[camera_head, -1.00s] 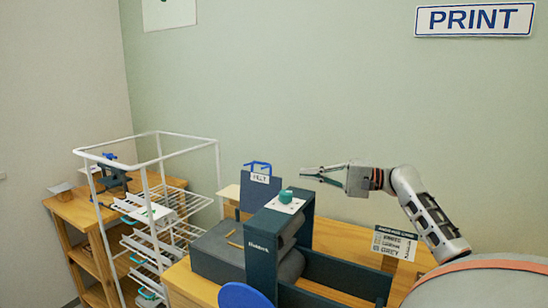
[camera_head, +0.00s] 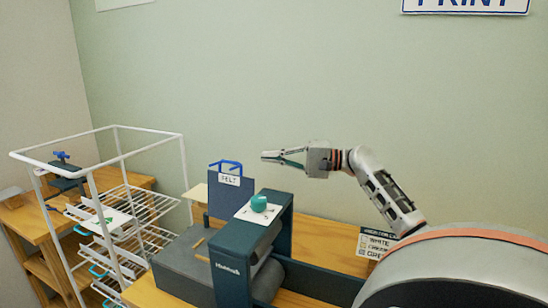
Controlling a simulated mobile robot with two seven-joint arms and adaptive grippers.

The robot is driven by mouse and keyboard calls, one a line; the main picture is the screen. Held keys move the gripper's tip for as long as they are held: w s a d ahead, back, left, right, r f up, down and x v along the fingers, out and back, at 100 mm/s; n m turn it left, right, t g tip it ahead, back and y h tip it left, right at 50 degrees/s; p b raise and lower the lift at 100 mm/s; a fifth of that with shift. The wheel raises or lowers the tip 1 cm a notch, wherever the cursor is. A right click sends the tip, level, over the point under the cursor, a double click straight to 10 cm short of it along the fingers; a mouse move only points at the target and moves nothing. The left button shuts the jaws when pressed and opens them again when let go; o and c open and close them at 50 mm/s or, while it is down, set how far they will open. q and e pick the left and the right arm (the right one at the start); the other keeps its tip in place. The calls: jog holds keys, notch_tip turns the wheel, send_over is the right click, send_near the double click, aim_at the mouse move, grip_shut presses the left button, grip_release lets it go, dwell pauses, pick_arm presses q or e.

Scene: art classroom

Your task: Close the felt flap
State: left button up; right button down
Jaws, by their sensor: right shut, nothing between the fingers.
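The felt flap (camera_head: 229,200) is a dark blue upright panel with a white "FELT" label and a blue handle (camera_head: 226,165) on its top edge. It stands up behind the dark press (camera_head: 232,255), which has a teal knob (camera_head: 259,203) on top. The flap's lower part is hidden by the press. My right gripper (camera_head: 272,156) is shut and empty. It is in the air to the right of the flap's handle, at about the same height in the picture, and apart from it. My left gripper is not in view.
A white wire drying rack (camera_head: 118,160) stands left of the press. A wooden bench (camera_head: 20,225) with a small dark press is at the far left. The wooden table (camera_head: 150,294) bears the press, with a printed card (camera_head: 375,242) at its right.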

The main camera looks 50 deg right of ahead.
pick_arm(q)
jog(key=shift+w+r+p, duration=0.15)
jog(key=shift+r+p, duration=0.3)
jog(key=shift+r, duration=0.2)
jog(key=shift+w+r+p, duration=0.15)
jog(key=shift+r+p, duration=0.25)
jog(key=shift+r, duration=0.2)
pick_arm(e)
jog(key=w+a, duration=0.4)
jog(key=a, duration=0.3)
jog(key=shift+w, duration=0.15)
jog(key=shift+f, duration=0.1)
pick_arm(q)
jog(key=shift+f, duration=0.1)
